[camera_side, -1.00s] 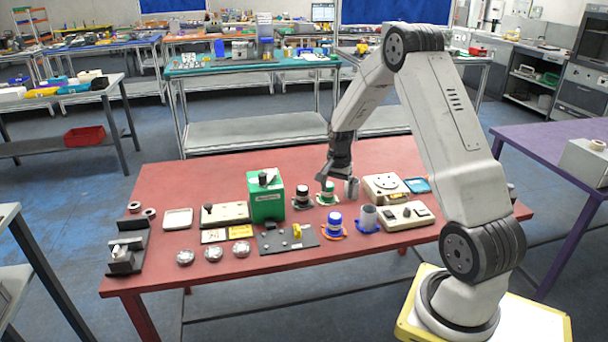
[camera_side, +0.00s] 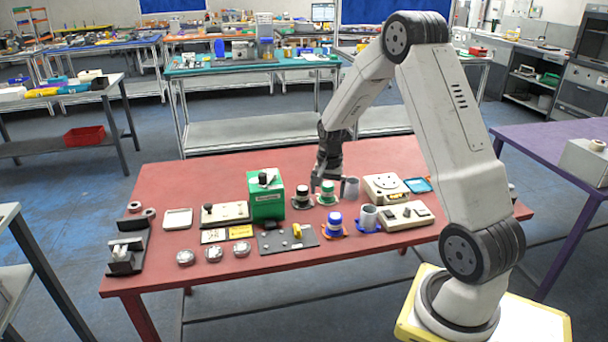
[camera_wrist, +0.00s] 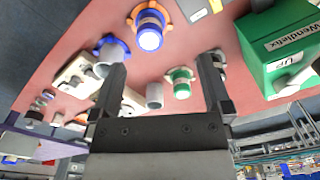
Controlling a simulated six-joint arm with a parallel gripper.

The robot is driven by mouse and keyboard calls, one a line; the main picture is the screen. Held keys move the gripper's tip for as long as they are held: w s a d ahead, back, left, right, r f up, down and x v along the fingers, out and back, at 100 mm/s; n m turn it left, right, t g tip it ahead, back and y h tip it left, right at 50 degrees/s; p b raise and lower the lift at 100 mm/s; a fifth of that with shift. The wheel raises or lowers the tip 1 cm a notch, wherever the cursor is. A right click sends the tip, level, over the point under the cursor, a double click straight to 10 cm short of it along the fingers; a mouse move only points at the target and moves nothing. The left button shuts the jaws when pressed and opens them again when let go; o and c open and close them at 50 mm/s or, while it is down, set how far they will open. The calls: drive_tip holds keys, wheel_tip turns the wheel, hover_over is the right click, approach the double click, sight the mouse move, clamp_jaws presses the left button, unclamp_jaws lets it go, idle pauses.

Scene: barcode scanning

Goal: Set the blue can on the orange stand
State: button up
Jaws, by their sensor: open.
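The blue can (camera_side: 335,219), with a pale top, stands upright on the orange stand (camera_side: 344,233) near the front of the red table. In the wrist view the blue can (camera_wrist: 149,32) shows at the top with orange tabs of the stand (camera_wrist: 166,9) around it. My gripper (camera_side: 326,184) is open and empty, above the table behind the blue can, close to the green can (camera_side: 327,190). In the wrist view my gripper's fingers (camera_wrist: 163,62) are spread apart, with the green can (camera_wrist: 181,85) between and beyond them.
A grey cup (camera_side: 367,217) stands on a blue stand right of the blue can. Another grey cup (camera_side: 351,188) is close right of my gripper. A black can (camera_side: 302,196) and a green box (camera_side: 266,197) are to its left. The table's back left is clear.

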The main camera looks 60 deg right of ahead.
drive_tip(key=s+a+r+n, duration=0.1)
drive_tip(key=s+a+n, duration=0.2)
drive_tip(key=a+n, duration=0.2)
drive_tip(key=s+a+r+n+t, duration=0.1)
drive_tip(key=s+a+r+n, duration=0.1)
drive_tip(key=a, duration=1)
drive_tip(key=s+a+r+n+t, duration=0.1)
drive_tip(key=s+a+r+n, duration=0.1)
drive_tip(key=s+a+n, duration=0.2)
drive_tip(key=a+n, duration=0.3)
drive_tip(key=a, duration=0.1)
drive_tip(key=shift+a+n, duration=0.2)
drive_tip(key=shift+n, duration=0.1)
